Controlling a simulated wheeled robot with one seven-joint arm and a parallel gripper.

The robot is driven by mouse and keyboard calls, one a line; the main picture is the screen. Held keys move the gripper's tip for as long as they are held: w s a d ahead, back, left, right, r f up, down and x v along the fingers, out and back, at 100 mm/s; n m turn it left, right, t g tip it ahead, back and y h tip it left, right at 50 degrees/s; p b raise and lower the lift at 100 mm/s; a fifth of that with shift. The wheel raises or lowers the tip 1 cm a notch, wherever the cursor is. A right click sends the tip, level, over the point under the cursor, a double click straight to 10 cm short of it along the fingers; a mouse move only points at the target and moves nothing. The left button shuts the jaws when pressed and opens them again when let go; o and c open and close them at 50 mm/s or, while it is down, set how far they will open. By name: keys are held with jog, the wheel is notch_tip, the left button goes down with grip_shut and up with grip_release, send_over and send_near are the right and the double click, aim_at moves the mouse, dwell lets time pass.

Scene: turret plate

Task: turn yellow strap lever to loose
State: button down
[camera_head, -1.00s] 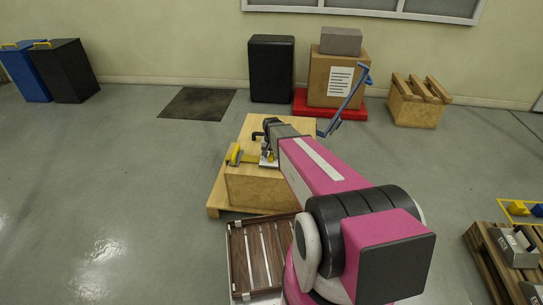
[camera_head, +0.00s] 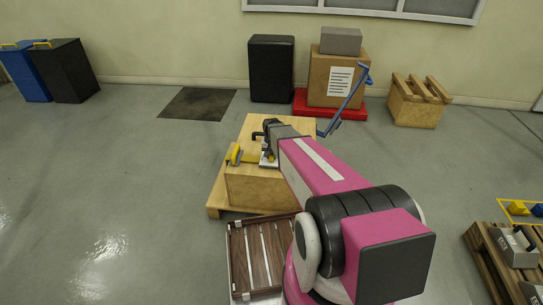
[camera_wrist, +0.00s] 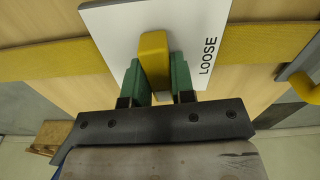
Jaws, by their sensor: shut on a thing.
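The yellow lever (camera_wrist: 154,60) stands on a white plate (camera_wrist: 112,22) in the wrist view. The plate carries the word LOOSE to the right of the lever. My gripper (camera_wrist: 157,77) is shut on the lever, with one green finger on each side of it. A yellow strap (camera_wrist: 55,58) runs across the wooden box behind the plate. In the head view the strap (camera_head: 246,159) lies on top of the box (camera_head: 262,187); my arm and gripper partly cover the plate there, and the lever's angle is hard to tell.
A pallet with grey weights (camera_head: 514,247) is at the far right.

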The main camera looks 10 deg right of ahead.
aim_at(272, 154)
jog(key=n, duration=0.8)
jog(key=shift+n, duration=0.4)
jog(key=n, duration=0.4)
jog(key=shift+n, duration=2)
jog(key=c, duration=1)
grip_release()
jog(key=shift+o, duration=0.2)
notch_tip(272, 154, up, 11)
jog(key=shift+f, duration=0.1)
